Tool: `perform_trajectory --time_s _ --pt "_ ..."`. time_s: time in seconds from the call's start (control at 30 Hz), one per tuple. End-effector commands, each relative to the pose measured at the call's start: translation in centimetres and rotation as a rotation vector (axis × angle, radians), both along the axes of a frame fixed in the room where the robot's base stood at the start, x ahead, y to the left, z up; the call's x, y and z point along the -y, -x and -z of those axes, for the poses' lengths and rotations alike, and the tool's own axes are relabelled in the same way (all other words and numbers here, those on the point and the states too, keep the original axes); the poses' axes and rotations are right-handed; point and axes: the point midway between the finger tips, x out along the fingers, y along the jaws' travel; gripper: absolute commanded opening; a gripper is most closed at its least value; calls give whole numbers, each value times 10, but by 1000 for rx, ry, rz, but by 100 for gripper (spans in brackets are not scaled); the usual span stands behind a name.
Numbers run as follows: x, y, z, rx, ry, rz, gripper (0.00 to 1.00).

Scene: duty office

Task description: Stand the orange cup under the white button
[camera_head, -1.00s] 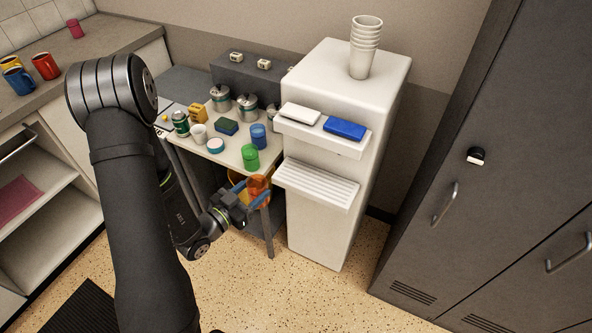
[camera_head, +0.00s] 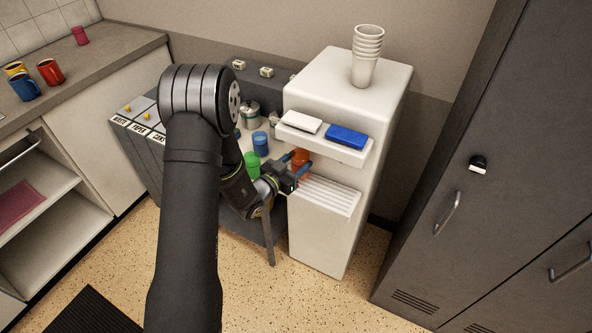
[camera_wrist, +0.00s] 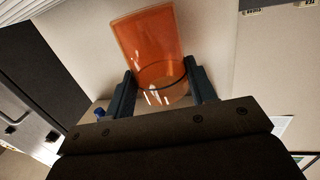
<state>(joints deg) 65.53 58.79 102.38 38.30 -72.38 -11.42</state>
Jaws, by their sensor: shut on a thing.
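The orange cup (camera_head: 300,160) is see-through and held between the fingers of my gripper (camera_head: 294,168). In the wrist view the orange cup (camera_wrist: 150,45) fills the space between the two dark fingers of my gripper (camera_wrist: 162,88). In the head view the cup is by the left end of the dispenser's slatted shelf (camera_head: 330,194), below the white button (camera_head: 301,122). Whether it touches the shelf cannot be told. The white button is on the left of the upper ledge, beside the blue button (camera_head: 346,136).
A stack of pale cups (camera_head: 367,55) stands on top of the white dispenser (camera_head: 330,240). A green cup (camera_head: 252,165) and a blue cup (camera_head: 260,143) stand on the table left of it. My arm hides much of that table. Dark lockers (camera_head: 500,180) stand at the right.

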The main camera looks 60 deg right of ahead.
Motion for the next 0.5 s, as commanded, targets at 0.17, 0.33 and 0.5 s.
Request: perform_trajectory --time_s 0.17,0.33,0.5 --pt "-2 -1 29 -3 -7 -2 25" --pt "-2 -1 34 -2 -5 -2 25" --pt "-2 -1 34 -2 -5 -2 25"
